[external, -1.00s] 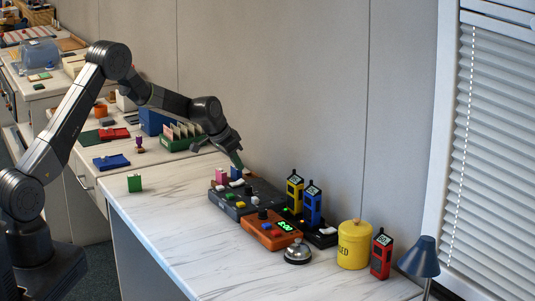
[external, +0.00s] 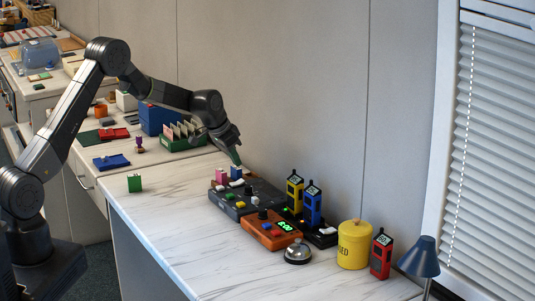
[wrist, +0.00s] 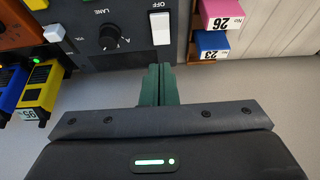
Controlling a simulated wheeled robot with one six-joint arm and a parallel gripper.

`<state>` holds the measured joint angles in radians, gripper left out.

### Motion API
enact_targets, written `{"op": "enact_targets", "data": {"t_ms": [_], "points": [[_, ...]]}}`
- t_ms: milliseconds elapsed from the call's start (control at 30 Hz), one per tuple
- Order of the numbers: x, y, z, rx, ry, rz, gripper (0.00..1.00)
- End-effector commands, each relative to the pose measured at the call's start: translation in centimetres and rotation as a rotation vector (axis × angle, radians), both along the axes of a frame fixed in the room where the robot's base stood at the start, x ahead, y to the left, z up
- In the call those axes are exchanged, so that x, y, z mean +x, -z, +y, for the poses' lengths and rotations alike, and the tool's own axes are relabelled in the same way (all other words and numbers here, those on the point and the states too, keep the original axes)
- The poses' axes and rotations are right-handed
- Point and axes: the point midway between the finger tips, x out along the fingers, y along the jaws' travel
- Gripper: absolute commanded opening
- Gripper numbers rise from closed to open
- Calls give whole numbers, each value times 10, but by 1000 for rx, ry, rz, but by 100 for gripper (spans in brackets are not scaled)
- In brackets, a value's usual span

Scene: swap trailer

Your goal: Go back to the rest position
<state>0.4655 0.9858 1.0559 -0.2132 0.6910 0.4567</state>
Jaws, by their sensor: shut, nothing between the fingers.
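My gripper (external: 238,160) is above the back edge of the dark control panel (external: 240,207) on the marble-topped desk. Its green fingers are together and empty. In the wrist view my gripper (wrist: 158,70) shows the closed fingers just short of the panel's edge, below a white rocker switch (wrist: 160,28) marked OFF and near a black knob (wrist: 110,36). Whether the fingertips touch the panel cannot be told.
A pink block (external: 221,176) and a blue block (external: 236,172) stand at the panel's back. Yellow (external: 294,192) and blue (external: 312,206) radios stand to the right, with an orange box (external: 270,229), bell (external: 298,252) and yellow canister (external: 354,244).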

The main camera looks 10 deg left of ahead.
Motion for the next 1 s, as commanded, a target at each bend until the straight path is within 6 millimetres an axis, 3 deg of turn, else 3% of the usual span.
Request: {"op": "enact_targets", "data": {"t_ms": [100,800,1000], "points": [[3,15,-4,-37,0,-32,0],[-43,-68,44,-44,1,-45,0],[-27,-42,26,-43,2,-39,0]]}}
